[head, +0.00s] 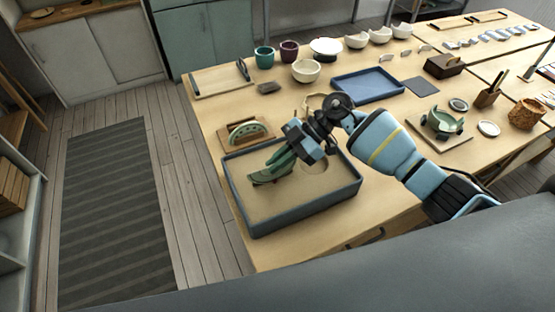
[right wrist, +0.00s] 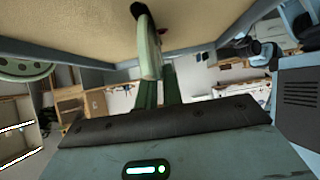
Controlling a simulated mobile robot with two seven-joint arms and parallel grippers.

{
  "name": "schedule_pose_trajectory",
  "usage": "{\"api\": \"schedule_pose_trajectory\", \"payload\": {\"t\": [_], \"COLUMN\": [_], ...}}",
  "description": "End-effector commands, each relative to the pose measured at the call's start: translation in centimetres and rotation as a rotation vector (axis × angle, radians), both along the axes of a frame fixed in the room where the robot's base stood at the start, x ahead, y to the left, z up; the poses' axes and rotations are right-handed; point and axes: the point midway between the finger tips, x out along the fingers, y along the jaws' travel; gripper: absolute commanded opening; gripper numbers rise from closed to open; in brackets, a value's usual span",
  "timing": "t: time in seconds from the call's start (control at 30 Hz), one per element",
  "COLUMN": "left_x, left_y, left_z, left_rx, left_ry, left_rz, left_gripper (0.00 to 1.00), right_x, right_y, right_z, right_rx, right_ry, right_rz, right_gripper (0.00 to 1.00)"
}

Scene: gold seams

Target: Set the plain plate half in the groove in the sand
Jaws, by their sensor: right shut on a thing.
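My right gripper (head: 276,166) is shut on the plain plate half (head: 266,177), a pale green piece, over the left part of the sand tray (head: 236,203). In the right wrist view the plate half (right wrist: 148,48) stands edge-on between the dark green fingers (right wrist: 160,86), its far end against the sand in the picture. I cannot tell whether it touches the sand or sits in the groove. The groove is not clearly visible, hidden around the piece and fingers. My left gripper is not in view.
Another green plate half with dots (head: 244,131) stands in a wooden holder (head: 262,140) behind the tray. A round hollow (head: 316,167) shows in the sand to the right. A blue tray (head: 367,86), a white bowl (head: 306,71) and cups stand farther back.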

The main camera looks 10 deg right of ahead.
Motion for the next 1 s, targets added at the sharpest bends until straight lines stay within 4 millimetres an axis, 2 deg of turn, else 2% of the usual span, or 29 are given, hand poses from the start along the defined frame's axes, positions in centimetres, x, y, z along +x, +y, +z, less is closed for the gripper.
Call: {"api": "schedule_pose_trajectory", "payload": {"t": [0.5, 1.0], "left_x": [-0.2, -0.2], "left_y": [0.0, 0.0], "left_z": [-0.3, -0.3], "left_rx": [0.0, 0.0], "left_ry": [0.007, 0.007], "left_rz": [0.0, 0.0], "left_gripper": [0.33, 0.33], "right_x": [0.0, 0.0], "right_y": [0.0, 0.0], "right_z": [-1.1, -1.1], "right_rx": [0.001, 0.0], "right_ry": [0.0, -0.001], "right_rz": [-0.001, 0.0], "right_gripper": [0.0, 0.0]}}
